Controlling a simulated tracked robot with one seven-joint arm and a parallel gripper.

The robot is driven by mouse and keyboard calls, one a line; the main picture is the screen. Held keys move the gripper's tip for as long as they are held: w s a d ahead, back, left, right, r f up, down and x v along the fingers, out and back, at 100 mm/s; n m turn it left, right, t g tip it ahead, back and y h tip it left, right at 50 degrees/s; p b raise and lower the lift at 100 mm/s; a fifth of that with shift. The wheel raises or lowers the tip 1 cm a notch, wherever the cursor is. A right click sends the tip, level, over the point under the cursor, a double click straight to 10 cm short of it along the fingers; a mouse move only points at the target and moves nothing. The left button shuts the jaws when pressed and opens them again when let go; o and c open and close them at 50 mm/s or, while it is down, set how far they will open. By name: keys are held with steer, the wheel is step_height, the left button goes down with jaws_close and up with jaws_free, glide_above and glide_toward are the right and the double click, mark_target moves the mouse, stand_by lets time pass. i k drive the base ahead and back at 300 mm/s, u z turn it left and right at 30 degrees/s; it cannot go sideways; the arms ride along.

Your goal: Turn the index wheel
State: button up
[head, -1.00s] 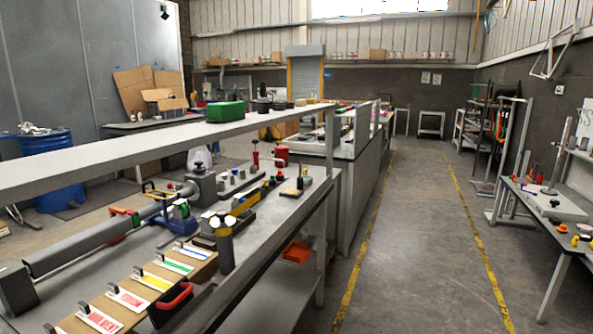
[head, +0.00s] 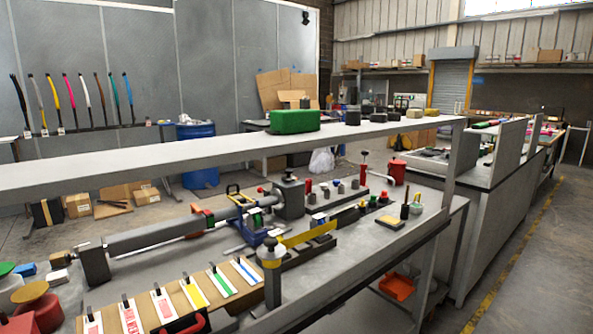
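No part of my gripper shows in the head view. I cannot pick out an index wheel for certain. On the bench below the grey shelf (head: 150,163) a long grey tube (head: 150,236) lies in a fixture, between an end block at the left and a dark grey block (head: 289,199) at the right. A blue stand (head: 255,227) sits under the tube near the dark block. In front of it stands a dark post (head: 271,282) with a pale round top. A yellow strip (head: 307,235) runs beside the post.
A board (head: 165,300) with coloured label cards lies at the bench's near side. A green box (head: 295,121) stands on the shelf. Red and green pots (head: 38,305) stand at the lower left. Open floor (head: 530,285) with a yellow line lies at the right.

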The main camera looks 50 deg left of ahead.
mark_target(288, 178)
steer(key=u, duration=0.35)
steer(key=i, duration=0.8)
steer(key=u, duration=0.95)
steer(key=i, duration=0.5)
steer(key=u, duration=0.3)
steer(key=k, duration=0.9)
steer(key=u, duration=0.3)
steer(key=i, duration=0.9)
steer(key=z, duration=0.7)
